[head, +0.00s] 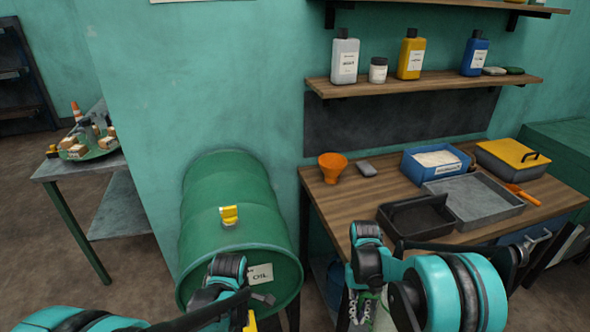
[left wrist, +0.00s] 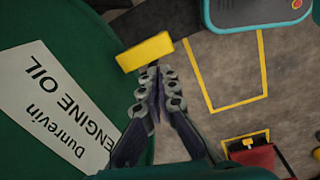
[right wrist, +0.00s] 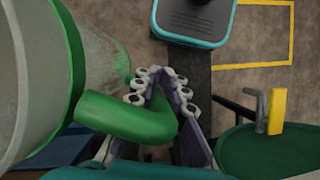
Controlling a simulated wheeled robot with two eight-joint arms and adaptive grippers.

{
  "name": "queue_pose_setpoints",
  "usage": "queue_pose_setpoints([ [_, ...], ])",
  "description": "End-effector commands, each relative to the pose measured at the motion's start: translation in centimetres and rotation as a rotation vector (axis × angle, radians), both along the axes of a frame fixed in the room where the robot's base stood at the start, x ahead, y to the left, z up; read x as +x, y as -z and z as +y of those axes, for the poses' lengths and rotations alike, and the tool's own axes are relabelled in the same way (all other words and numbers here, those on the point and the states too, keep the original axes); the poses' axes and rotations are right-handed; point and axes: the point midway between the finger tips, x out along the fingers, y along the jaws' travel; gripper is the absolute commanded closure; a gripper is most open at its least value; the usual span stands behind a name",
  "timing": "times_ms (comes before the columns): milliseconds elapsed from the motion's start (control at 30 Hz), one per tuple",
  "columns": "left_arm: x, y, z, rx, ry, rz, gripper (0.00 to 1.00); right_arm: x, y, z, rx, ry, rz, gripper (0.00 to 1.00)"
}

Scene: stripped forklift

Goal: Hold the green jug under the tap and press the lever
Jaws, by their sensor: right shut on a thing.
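The green oil drum (head: 232,195) lies on its side with its label facing forward. On its front are a grey tap (right wrist: 262,108) and a yellow lever (right wrist: 278,110); the lever also shows in the left wrist view (left wrist: 145,52). My left gripper (left wrist: 156,78) is shut and empty, its tips just short of the lever; whether they touch it I cannot tell. My right gripper (right wrist: 160,82) is shut on the handle of the green jug (right wrist: 125,118), which has a clear body and green rim. The jug is beside the tap, apart from it, and mostly hidden in the head view.
The wooden bench (head: 330,200) at right bears an orange funnel (head: 333,167), a blue box (head: 430,163) and trays. A shelf (head: 430,82) of bottles hangs above. A side table (head: 80,165) stands at left. A yellow piece (head: 229,215) sits on the drum.

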Motion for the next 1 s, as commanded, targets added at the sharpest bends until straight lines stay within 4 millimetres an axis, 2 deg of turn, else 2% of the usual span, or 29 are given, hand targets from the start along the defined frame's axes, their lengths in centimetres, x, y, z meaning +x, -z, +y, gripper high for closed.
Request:
queue_pose_setpoints([
  [33,0.3,1.3,-0.3,-0.002,-0.061,0.022,1.0,0.0,0.2,0.0,0.0,0.0,0.0,1.0],
  [100,0.4,2.6,-0.4,-0.003,-0.138,0.047,1.0,0.0,0.3,0.0,0.0,0.0,0.0,1.0],
  [233,0.5,3.9,-0.6,-0.002,-0.221,0.073,1.0,0.0,0.4,0.0,0.0,0.0,0.0,1.0],
  [700,0.5,7.9,-0.7,-0.002,-0.243,0.08,1.0,0.0,3.1,0.0,0.0,0.0,0.0,1.0],
  [1000,0.5,8.1,-0.7,-0.002,-0.243,0.079,1.0,0.0,3.2,0.0,0.0,0.0,0.0,1.0],
])
